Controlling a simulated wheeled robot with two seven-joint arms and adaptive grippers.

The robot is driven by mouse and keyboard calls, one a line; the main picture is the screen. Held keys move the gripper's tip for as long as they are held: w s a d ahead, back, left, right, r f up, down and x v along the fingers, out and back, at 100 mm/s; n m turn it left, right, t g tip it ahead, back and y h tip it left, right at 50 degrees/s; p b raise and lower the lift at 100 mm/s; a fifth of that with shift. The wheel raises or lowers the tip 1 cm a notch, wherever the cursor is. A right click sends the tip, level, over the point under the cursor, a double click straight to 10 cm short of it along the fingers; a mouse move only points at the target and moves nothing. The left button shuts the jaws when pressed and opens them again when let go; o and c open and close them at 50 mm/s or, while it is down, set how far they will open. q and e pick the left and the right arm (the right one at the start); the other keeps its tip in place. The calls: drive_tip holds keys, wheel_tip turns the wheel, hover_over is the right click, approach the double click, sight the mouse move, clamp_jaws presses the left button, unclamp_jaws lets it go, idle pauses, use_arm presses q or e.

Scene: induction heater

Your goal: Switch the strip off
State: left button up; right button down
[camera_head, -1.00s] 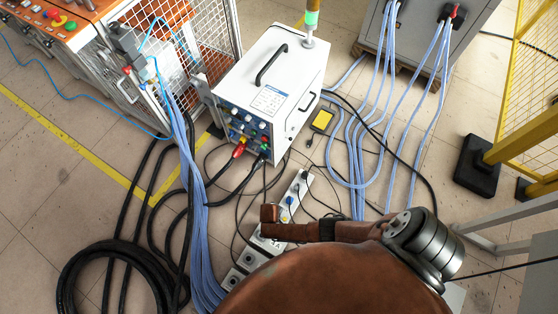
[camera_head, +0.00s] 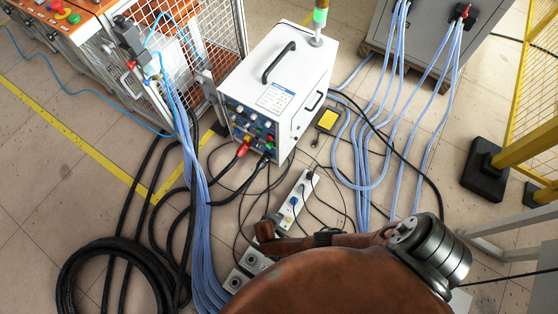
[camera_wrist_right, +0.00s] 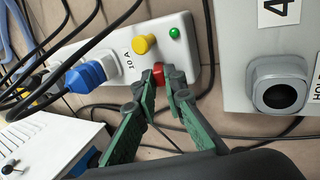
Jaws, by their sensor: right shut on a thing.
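The white power strip (camera_head: 297,198) lies on the floor in front of the white heater unit in the head view, partly hidden by my brown arm. The wrist view shows one end of the strip (camera_wrist_right: 190,62) close up, with a red switch (camera_wrist_right: 158,75), a yellow knob (camera_wrist_right: 144,43) and a small green light (camera_wrist_right: 174,33). My right gripper (camera_wrist_right: 166,77) has its dark fingertips at the red switch, closed on it and partly covering it. I cannot tell the switch's position. My left gripper is not in view.
The white heater unit (camera_head: 277,87), blue hoses (camera_head: 200,255) and coiled black cable (camera_head: 85,280) surround the area.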

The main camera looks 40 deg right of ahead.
drive_tip(key=c, duration=2.3)
unclamp_jaws()
drive_tip(key=shift+s+f, duration=0.1)
drive_tip(key=shift+f, duration=0.05)
drive_tip(key=shift+v, duration=0.75)
drive_tip(key=v, duration=1)
drive_tip(key=shift+r, duration=0.3)
